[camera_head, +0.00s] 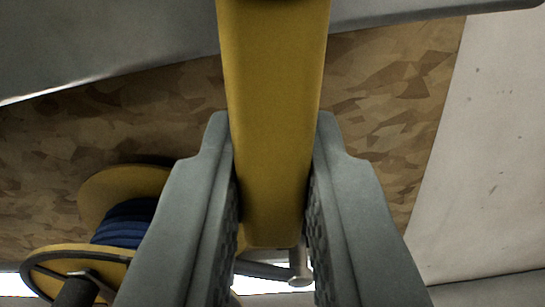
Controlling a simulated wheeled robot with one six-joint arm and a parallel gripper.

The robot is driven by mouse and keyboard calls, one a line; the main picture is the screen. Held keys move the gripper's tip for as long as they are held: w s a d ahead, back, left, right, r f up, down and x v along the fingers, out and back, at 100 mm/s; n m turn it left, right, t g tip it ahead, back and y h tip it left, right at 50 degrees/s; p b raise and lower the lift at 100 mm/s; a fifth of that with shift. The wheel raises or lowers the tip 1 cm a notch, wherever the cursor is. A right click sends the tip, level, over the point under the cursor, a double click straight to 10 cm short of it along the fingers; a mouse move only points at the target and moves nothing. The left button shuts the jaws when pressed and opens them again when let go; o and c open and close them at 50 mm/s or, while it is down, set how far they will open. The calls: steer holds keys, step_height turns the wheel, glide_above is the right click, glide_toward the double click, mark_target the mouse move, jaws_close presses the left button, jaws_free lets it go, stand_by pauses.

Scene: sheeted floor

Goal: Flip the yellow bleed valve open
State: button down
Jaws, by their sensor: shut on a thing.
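The yellow bleed valve (273,120) shows as a long yellow lever in the middle of the head camera view. It runs from the top edge down to between my fingers, and its upper end is out of view. My gripper (274,190) is shut on the lever, with one grey finger against each side. The lever's lower end sits between the textured finger pads. The valve body is not in view, so I cannot tell how far the lever is turned.
A yellow spool (125,190) wound with blue line is at the lower left, beyond my left finger. A grey metal surface (120,40) crosses the top. A brown patterned board (390,90) lies behind the lever, and a pale panel (490,150) is at the right.

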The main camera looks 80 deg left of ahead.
steer(key=shift+w+d+n, duration=0.2)
steer(key=shift+w+n, duration=0.3)
steer(key=shift+n, duration=0.4)
steer(key=c, duration=1.4)
jaws_free()
steer(key=shift+o, duration=0.2)
steer(key=v, duration=1.7)
steer(key=shift+d, duration=0.25)
